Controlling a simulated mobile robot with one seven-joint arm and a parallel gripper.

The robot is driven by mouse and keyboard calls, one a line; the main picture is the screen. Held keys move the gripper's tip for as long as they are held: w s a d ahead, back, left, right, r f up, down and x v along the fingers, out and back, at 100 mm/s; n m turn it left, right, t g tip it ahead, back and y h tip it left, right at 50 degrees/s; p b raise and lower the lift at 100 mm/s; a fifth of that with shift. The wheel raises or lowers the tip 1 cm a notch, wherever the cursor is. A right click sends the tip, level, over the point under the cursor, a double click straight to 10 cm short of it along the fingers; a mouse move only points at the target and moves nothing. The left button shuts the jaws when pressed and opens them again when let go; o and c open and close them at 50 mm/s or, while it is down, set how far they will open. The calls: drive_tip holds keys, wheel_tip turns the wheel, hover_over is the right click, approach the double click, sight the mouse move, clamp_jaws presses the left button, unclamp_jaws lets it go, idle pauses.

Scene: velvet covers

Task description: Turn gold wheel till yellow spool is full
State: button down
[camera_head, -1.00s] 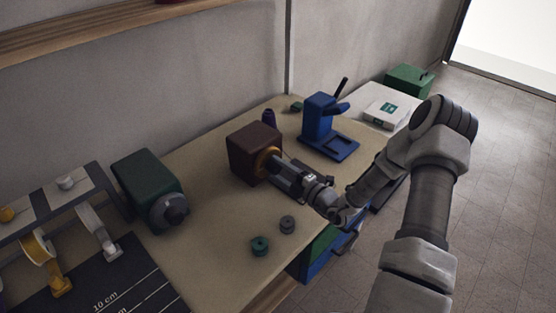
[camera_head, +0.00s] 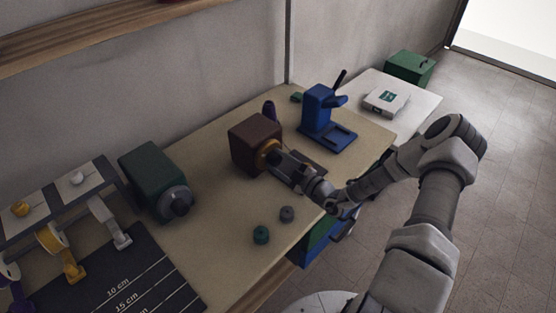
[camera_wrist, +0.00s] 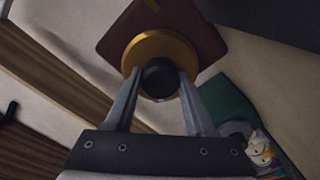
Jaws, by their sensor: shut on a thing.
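The gold wheel (camera_head: 267,153) sits on the front face of a dark brown box (camera_head: 248,136). In the wrist view the gold wheel (camera_wrist: 146,48) shows as a round disc with a black knob (camera_wrist: 159,80) at its centre. My gripper (camera_head: 278,160) reaches it from the right. In the wrist view my gripper (camera_wrist: 160,84) has its two fingers on either side of the black knob, shut on it. A yellow spool (camera_head: 49,238) hangs on the rack at the far left, with a yellow tab below it. How full it is cannot be told.
A green box with a grey dial (camera_head: 178,201) stands left of the brown box. Two small round pieces, green (camera_head: 261,235) and grey (camera_head: 287,214), lie near the front edge. A blue stand (camera_head: 325,120) is behind right. A dark measuring mat (camera_head: 130,285) lies front left.

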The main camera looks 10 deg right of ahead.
idle(0.3)
drive_tip(key=shift+c, duration=1.2)
unclamp_jaws()
drive_tip(key=v, duration=1.7)
drive_tip(key=shift+s+d+b, duration=0.1)
drive_tip(key=shift+s+b, duration=0.15)
drive_tip(key=shift+b, duration=0.1)
